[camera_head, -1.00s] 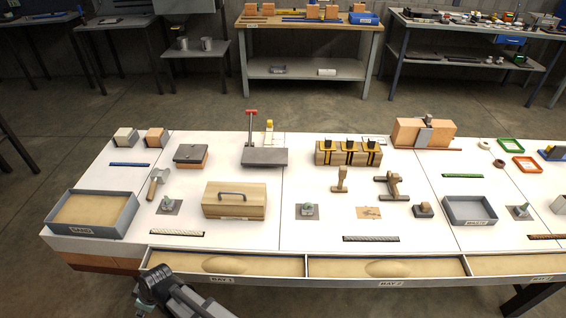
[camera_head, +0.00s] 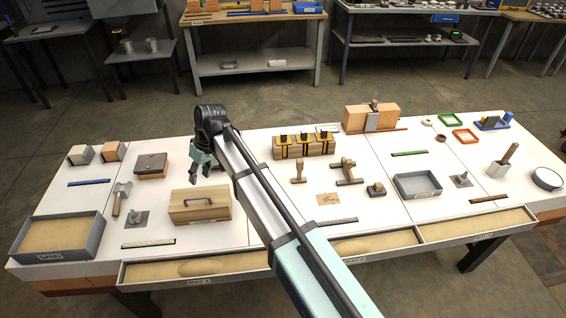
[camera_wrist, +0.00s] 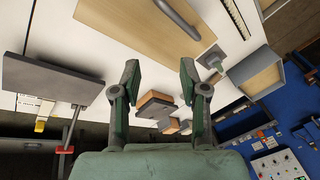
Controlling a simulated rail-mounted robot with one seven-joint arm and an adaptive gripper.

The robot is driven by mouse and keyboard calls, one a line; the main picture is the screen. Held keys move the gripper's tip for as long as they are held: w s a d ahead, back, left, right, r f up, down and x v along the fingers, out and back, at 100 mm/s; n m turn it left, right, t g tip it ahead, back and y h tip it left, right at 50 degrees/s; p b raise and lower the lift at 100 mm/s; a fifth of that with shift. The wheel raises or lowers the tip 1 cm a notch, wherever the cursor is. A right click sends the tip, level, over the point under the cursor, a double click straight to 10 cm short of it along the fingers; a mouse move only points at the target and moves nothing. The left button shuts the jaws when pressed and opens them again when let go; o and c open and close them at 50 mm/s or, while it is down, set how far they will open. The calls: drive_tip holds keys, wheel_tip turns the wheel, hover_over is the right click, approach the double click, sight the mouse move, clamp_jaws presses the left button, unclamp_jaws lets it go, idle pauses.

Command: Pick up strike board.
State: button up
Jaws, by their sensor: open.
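Nothing in view is labelled strike board, so I cannot tell for sure which thing it is. The wooden block with a grey bar handle (camera_head: 200,207) lies on the white table; its pale wood top also shows at the top of the wrist view (camera_wrist: 145,32). My gripper (camera_head: 200,171) hangs above the table, behind this block in the head view. In the wrist view its fingers (camera_wrist: 157,76) are apart with nothing between them. A grey plate (camera_wrist: 52,82) with a red-topped upright is at the left of the wrist view; my arm hides it in the head view.
A dark-topped brick block (camera_head: 152,167) stands left of my gripper. A sand tray (camera_head: 92,236) is at front left. A wooden rack with black-and-yellow pieces (camera_head: 290,151) and wooden tools (camera_head: 346,173) stand right of my arm. Sand-filled bays (camera_head: 165,274) line the front edge.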

drive_tip(key=w+d+r+m+t+h+b, duration=0.1)
drive_tip(key=w+d+m, duration=0.1)
drive_tip(key=w+d, duration=0.7)
drive_tip(key=w+d+r+m+b, duration=0.15)
drive_tip(key=w+d, duration=0.35)
drive_tip(key=d, duration=0.8)
drive_tip(key=m+h+b, duration=0.2)
drive_tip(key=m, duration=0.3)
hover_over(347, 169)
drive_tip(key=w, duration=0.1)
drive_tip(key=f, duration=0.3)
drive_tip(key=f+p, duration=0.1)
drive_tip(key=f, duration=0.7)
drive_tip(key=shift+w+p, duration=0.25)
drive_tip(key=shift+p, duration=0.15)
drive_tip(key=shift+d+f+p, duration=0.15)
drive_tip(key=shift+f+p, duration=0.3)
drive_tip(key=shift+f, duration=1.1)
drive_tip(key=shift+d+f+p, duration=0.1)
drive_tip(key=shift+f+p, duration=0.35)
drive_tip(key=shift+f, duration=1.1)
clamp_jaws()
